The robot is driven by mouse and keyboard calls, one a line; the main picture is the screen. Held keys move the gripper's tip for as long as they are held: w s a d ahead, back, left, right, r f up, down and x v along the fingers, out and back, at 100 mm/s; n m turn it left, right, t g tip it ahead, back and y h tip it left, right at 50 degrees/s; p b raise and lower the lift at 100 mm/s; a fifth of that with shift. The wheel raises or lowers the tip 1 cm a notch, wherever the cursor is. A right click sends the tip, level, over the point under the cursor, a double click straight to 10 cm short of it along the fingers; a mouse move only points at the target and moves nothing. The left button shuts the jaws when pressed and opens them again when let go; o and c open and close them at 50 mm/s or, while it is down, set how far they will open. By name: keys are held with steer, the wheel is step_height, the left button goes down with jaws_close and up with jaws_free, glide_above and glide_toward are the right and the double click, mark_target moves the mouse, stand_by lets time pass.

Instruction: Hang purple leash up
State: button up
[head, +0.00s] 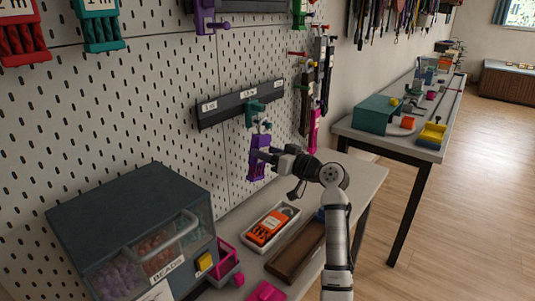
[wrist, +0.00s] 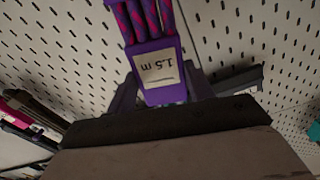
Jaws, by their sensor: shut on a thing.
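The purple leash (head: 260,163) is upright in front of the pegboard, below the dark labelled rail (head: 240,105). In the wrist view the leash's purple block (wrist: 158,72) has a white label reading 1.5 m, upside down, with purple and pink strands at the top of the picture. My gripper (head: 269,156) is shut on the block from the right; its dark fingers (wrist: 163,98) show on both sides of it. A teal hook piece (head: 255,112) is on the rail just above the leash. I cannot tell whether the leash touches it.
Below on the bench are a white tray (head: 249,239) with an orange item (head: 268,228), a brown tray (head: 283,268) and a grey bead cabinet (head: 125,215).

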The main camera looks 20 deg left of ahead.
stand_by(0.3)
steer(key=o, duration=1.4)
steer(key=shift+d, duration=0.1)
steer(key=shift+b+v, duration=0.55)
steer(key=shift+v, duration=2.4)
steer(key=shift+s, duration=0.1)
